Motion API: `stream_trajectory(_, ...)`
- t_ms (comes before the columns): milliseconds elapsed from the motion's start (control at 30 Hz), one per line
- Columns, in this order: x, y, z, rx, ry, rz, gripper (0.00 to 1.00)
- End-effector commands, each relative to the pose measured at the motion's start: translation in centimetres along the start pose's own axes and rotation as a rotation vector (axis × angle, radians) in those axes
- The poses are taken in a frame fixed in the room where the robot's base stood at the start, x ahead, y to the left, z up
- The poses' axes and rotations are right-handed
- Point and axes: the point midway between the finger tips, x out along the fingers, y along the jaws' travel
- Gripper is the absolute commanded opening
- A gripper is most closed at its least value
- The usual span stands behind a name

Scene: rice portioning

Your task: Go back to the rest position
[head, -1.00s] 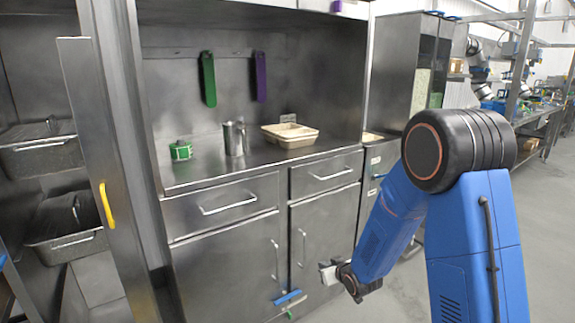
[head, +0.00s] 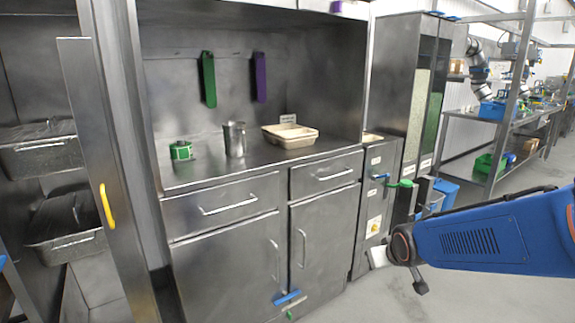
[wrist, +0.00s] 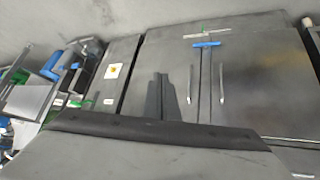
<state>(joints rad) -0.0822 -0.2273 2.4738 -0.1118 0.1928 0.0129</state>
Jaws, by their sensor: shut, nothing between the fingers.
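My gripper (wrist: 163,82) shows in the wrist view as two dark fingers close together, shut and with nothing between them. Behind them are the steel cabinet doors. In the head view my blue arm reaches in from the right edge, with its wrist end in front of the floor beside the tall dispenser cabinet. The fingers are hard to make out in that view. The arm is clear of the counter and touches nothing that I can see.
The steel counter (head: 220,172) holds a green tin (head: 181,151), a metal cup (head: 234,139) and a beige tray (head: 290,140). A tall dispenser cabinet (head: 396,90) stands right of it. Shelving (head: 500,140) is farther right. Floor is open at lower right.

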Motion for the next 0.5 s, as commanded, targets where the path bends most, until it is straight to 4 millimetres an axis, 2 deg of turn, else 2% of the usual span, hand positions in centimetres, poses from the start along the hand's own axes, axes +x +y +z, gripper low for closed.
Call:
stream_trajectory(33, -1.6, 0.3, 0.5, 0.010, -0.010, 0.006, 0.00)
stream_trajectory(100, -3.4, 0.6, 1.5, 0.023, -0.033, 0.011, 0.00)
stream_trajectory(500, -13.4, 1.2, 8.8, 0.100, -0.167, 0.024, 0.00)
